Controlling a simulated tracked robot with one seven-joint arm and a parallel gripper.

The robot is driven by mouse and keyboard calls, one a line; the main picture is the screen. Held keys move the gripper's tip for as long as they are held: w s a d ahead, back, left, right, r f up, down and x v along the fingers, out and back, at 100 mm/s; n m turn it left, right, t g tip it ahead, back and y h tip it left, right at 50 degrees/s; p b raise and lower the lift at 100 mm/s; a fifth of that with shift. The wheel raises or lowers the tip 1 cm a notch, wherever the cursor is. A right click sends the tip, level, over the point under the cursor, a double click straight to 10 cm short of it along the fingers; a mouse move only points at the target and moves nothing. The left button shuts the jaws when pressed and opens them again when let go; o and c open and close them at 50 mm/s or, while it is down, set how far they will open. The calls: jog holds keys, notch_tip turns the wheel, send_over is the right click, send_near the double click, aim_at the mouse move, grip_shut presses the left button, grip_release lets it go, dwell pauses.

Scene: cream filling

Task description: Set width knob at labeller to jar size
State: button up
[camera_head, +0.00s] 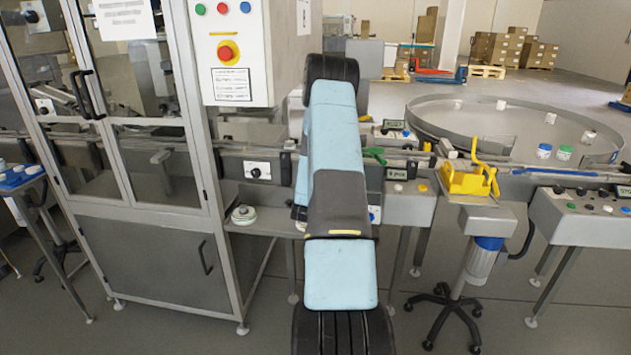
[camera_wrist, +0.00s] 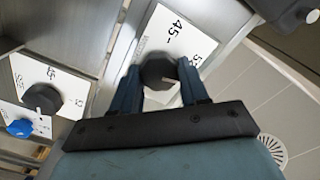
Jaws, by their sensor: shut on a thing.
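In the wrist view, my gripper (camera_wrist: 158,82) has its two blue fingers on either side of a round black knob (camera_wrist: 157,68), shut on it. The knob sits on a white scale plate (camera_wrist: 178,32) with "45" and a partly covered second number readable. In the head view, my arm hides the gripper and the held knob.
A round table (camera_head: 447,142) at the right carries several jars, one with a blue lid (camera_head: 544,151). A yellow fixture (camera_head: 468,181) stands right of my arm. A framed cabinet (camera_head: 140,250) is at the left.

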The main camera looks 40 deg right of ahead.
jog(key=shift+w+a+f+n, duration=0.1)
jog(key=shift+n, duration=4.4)
jog(key=shift+w+a+n, duration=0.1)
jog(key=shift+n, duration=4.4)
jog(key=o, duration=0.8)
jog(key=shift+w, duration=0.1)
jog(key=shift+o, duration=1.2)
jog(key=shift+d, duration=0.1)
jog(key=shift+s, duration=0.2)
jog(key=v, duration=1.3)
jog(key=shift+a, duration=0.35)
jog(key=shift+s, duration=0.1)
